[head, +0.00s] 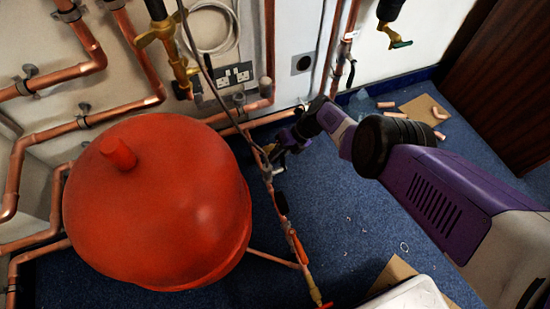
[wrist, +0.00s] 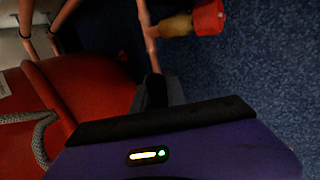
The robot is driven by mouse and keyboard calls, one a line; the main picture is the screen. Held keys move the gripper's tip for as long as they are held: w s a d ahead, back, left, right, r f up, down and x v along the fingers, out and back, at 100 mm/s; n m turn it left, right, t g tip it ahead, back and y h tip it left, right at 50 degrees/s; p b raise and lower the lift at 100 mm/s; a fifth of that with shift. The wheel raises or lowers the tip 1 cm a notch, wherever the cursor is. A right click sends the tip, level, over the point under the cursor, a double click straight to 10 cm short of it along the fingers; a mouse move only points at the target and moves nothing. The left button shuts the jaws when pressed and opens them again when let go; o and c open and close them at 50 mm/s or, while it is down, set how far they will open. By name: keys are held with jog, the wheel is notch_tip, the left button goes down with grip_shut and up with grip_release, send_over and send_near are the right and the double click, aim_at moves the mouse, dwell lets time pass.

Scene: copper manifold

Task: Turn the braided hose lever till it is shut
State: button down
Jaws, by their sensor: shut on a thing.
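The grey braided hose (head: 203,62) hangs from the top of the head view, in front of the wall, down to a valve on the copper pipe right of the red vessel. It also shows at the lower left of the wrist view (wrist: 40,135). My gripper (head: 273,157) is at the hose's lower end, shut on the lever there. The fingers and purple gripper body hide most of the lever, so its angle cannot be told. In the wrist view a dark piece (wrist: 155,92) shows just beyond the black-edged gripper body.
The large red vessel (head: 160,205) stands close to the left of my gripper. A copper pipe with orange-red fittings (head: 295,245) runs down right of it. Loose copper pieces lie on cardboard (head: 425,110) at the back right. A white tray (head: 415,295) is at the front. Blue carpet is open at right.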

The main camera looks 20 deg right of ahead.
jog(key=shift+s+a+f, duration=0.1)
jog(key=shift+s, duration=0.05)
jog(key=c, duration=1.3)
grip_release()
jog(key=shift+c, duration=0.2)
jog(key=p+v, duration=0.5)
jog(key=v, duration=0.3)
jog(key=shift+c, duration=0.5)
